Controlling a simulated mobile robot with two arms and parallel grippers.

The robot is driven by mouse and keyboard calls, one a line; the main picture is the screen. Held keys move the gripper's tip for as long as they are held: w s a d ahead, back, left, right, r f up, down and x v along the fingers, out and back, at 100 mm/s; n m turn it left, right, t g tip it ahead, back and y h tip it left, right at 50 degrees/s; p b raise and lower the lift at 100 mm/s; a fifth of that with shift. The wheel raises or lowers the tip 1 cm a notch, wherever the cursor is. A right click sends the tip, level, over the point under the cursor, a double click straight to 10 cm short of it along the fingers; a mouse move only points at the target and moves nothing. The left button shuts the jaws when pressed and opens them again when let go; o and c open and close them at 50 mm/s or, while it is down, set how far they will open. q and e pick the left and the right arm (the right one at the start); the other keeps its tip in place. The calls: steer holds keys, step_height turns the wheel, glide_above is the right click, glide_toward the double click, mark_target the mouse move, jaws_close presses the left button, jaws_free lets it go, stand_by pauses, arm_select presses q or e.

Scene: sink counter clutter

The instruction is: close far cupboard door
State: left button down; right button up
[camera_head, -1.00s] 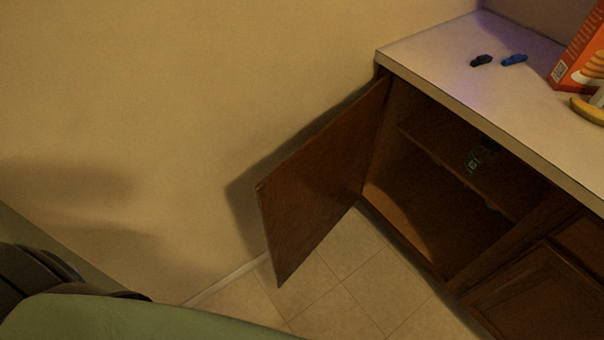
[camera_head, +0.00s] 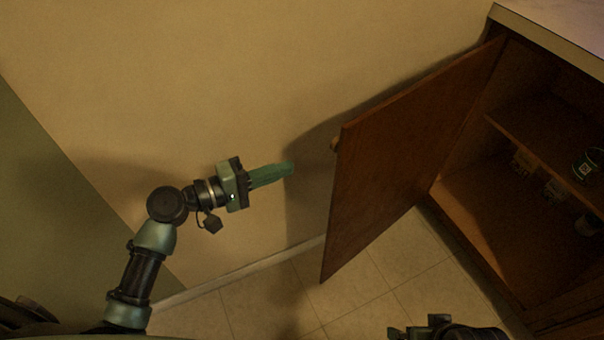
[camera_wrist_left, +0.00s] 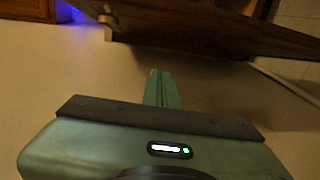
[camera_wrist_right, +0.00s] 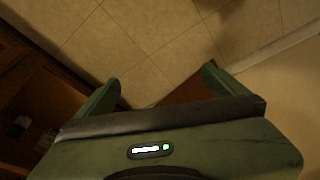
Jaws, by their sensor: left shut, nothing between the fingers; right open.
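The far cupboard door (camera_head: 405,150) is brown wood and stands wide open, swung out toward the wall. Its small knob (camera_head: 335,144) is on the outer face, near the free edge. My left gripper (camera_head: 288,169) is shut and empty, just left of the door's free edge and apart from it. In the left wrist view the closed fingers (camera_wrist_left: 161,75) point toward the door (camera_wrist_left: 220,30) and its knob (camera_wrist_left: 107,20). My right gripper (camera_wrist_right: 160,75) is open and empty above the floor. In the head view only part of it shows, at the bottom edge.
The open cupboard (camera_head: 500,190) has a shelf with several small items, including a dark jar (camera_head: 586,166). The countertop (camera_head: 560,25) is above it. The plain wall (camera_head: 250,80) is behind my left arm. Tiled floor (camera_head: 370,290) lies clear below the door.

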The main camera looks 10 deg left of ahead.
mark_target(337, 163)
arm_select(q)
steer(key=shift+m+h, duration=0.3)
steer(key=shift+h, duration=0.4)
steer(key=shift+w+d+r, duration=0.3)
steer(key=shift+d+r, duration=0.25)
steer(key=shift+d, duration=1.3)
steer(key=shift+w+d+r, duration=0.3)
steer(key=shift+d+r, duration=0.3)
steer(key=shift+d, duration=1.3)
steer(key=shift+w+d+r, duration=0.3)
steer(key=shift+d+r, duration=0.25)
steer(key=shift+d, duration=1.3)
arm_select(e)
steer(key=shift+s+a+r, duration=0.15)
steer(key=shift+a+r, duration=0.1)
steer(key=shift+r, duration=0.6)
arm_select(q)
steer(key=shift+s+d, duration=0.1)
arm_select(e)
steer(key=shift+r, duration=0.15)
